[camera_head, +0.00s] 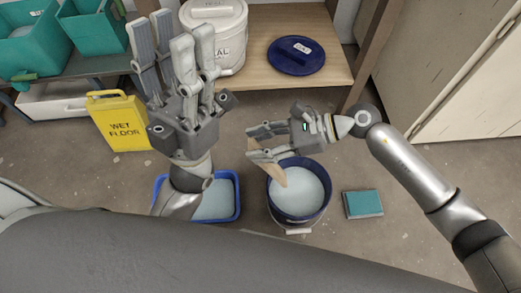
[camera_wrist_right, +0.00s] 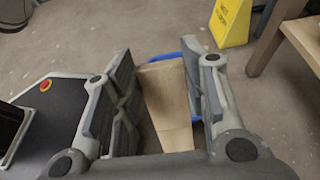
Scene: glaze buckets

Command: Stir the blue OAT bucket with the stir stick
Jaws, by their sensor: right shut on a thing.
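A blue-rimmed bucket (camera_head: 322,209) of pale liquid stands on the floor, its lid off; I see no OAT label on it. My right gripper (camera_head: 250,143) is at the bucket's far left rim, shut on a flat wooden stir stick (camera_head: 274,173). The stick slants down, its lower end over the pale liquid; I cannot tell whether it dips in. In the right wrist view the stick (camera_wrist_right: 167,105) sits between the two fingers. My left gripper (camera_head: 172,45) is open and empty, fingers up, left of the bucket in the picture.
A blue tray (camera_head: 238,205) of pale liquid lies left of the bucket. A teal block (camera_head: 363,204) lies to its right. A yellow wet floor sign (camera_head: 122,122) stands at left. A wooden shelf (camera_head: 265,78) holds a white bucket (camera_head: 232,40) and a blue lid (camera_head: 297,55).

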